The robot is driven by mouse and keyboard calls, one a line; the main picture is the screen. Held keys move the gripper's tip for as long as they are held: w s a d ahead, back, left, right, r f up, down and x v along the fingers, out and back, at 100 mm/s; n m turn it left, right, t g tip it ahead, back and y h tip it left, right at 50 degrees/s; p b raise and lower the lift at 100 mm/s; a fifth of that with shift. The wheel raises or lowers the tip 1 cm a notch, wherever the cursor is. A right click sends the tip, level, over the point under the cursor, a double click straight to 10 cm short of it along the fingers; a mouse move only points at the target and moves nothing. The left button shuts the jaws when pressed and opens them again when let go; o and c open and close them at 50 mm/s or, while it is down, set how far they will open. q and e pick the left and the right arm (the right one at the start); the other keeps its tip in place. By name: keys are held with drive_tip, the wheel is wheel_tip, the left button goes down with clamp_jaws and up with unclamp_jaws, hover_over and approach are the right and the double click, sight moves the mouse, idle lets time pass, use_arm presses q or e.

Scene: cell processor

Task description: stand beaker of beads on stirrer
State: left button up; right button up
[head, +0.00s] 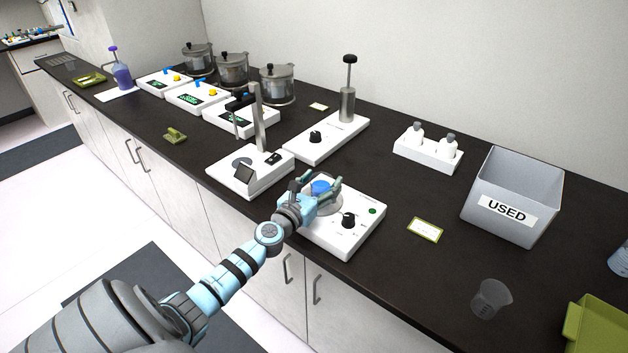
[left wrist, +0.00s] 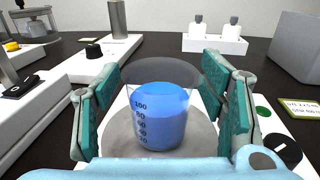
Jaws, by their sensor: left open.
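The beaker (left wrist: 158,118) holds blue contents up to about its upper marks and stands upright on the round grey plate of the white stirrer (head: 362,232). In the left wrist view the stirrer's plate (left wrist: 196,148) shows around the beaker's base. My left gripper (head: 318,190) is open, with its teal fingers (left wrist: 160,92) on either side of the beaker and gaps between them and the glass. In the head view the beaker is mostly hidden by the gripper, and only its blue contents (head: 320,187) show. My right gripper is not in view.
A white device with a post (head: 259,130) stands left of the stirrer. Behind are a device with a metal cylinder (head: 347,105) and a white bottle rack (head: 428,150). To the right are a label card (head: 425,230), the USED bin (head: 513,195), an empty beaker (head: 491,298) and a green tray (head: 598,325).

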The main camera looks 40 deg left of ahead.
use_arm(q)
drive_tip(key=s+d, duration=0.1)
drive_tip(key=s, duration=1)
drive_tip(key=shift+s+d+b, duration=0.4)
drive_tip(key=shift+b, duration=0.05)
drive_tip(key=shift+r, duration=0.1)
